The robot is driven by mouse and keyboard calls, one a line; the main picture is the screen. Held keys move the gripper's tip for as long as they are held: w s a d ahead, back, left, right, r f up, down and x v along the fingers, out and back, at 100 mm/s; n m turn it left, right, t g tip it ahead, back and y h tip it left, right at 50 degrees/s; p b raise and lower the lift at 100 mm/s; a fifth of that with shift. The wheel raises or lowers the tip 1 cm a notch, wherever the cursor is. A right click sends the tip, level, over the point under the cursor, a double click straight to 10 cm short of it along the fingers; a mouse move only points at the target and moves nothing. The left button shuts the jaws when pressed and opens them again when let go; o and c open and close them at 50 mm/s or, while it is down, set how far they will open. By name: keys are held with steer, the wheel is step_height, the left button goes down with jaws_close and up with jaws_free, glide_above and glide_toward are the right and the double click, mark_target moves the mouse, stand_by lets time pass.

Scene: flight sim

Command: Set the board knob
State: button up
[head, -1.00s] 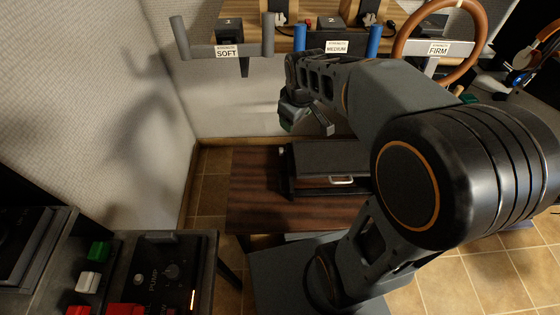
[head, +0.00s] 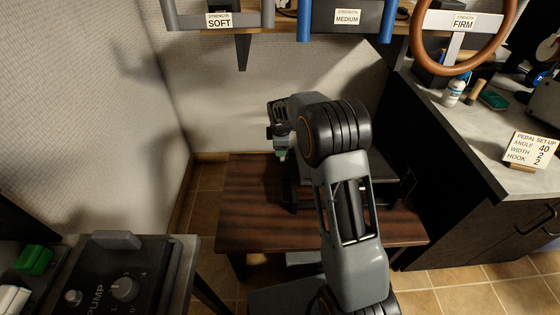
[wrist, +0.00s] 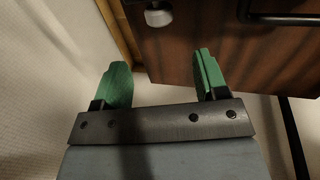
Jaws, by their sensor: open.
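My arm hides much of the dark unit (head: 400,165) in the head view.
A pump panel (head: 125,275) with a numbered round knob (head: 125,288) stands at lower left. A card (head: 530,150) reads angle 40, width 2, hook 2. A dark cabinet (head: 450,150) bounds the right, a pale wall (head: 230,110) the back.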

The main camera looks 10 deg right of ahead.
mark_target(283, 159)
steer(key=b+x, duration=0.3)
steer(key=x, duration=0.7)
steer(key=shift+f, duration=0.2)
steer(key=shift+c, duration=0.2)
steer(key=c, duration=0.9)
steer(key=shift+r+p, duration=0.1)
steer(key=shift+p, duration=0.2)
